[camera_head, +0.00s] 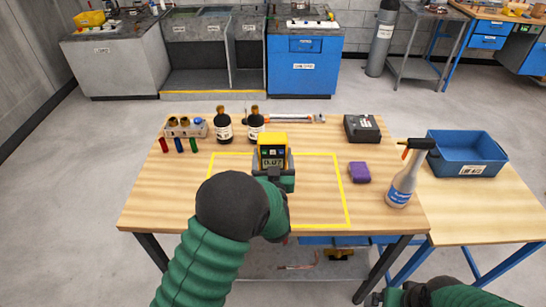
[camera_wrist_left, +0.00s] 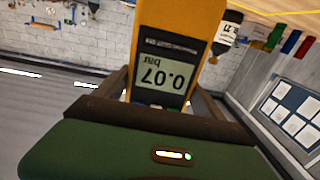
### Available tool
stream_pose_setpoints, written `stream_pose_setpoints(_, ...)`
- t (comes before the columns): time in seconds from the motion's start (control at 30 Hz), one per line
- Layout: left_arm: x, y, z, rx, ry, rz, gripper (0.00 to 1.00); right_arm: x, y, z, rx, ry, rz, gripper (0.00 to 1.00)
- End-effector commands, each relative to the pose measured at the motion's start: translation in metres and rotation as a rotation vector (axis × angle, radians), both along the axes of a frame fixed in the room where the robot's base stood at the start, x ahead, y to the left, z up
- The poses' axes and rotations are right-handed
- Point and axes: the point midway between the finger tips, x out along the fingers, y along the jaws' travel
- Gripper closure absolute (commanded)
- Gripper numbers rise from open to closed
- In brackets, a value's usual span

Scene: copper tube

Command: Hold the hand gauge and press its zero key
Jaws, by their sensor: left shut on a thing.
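The hand gauge (camera_head: 272,139) is a yellow handheld block with a grey display that reads 0.07. Small coloured marks sit above the reading, too small to tell apart as keys. My left gripper (camera_head: 273,172) is shut on the gauge's lower part. In the left wrist view the gauge (camera_wrist_left: 178,25) appears upside down between the fingers, showing 0.07 bar. My right gripper (camera_head: 374,298) is partly visible at the bottom edge, low and away from the gauge; its jaws are unclear.
The wooden table (camera_head: 150,200) holds dark bottles (camera_head: 223,125), a vial rack (camera_head: 186,127), a purple block (camera_head: 360,172), a black box (camera_head: 362,128) and a spray bottle (camera_head: 402,185). A blue bin (camera_head: 470,153) stands on the right side table. The outlined area's right part is clear.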

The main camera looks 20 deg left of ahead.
Motion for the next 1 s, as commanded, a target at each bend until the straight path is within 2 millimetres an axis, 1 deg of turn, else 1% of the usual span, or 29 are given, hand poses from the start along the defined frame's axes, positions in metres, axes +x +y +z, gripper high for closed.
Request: stream_pose_setpoints(1.0,0.000,0.000,-0.035,0.001,-0.003,0.000,0.86,0.000,0.000,-0.031,0.000,0.000,0.000,0.00)
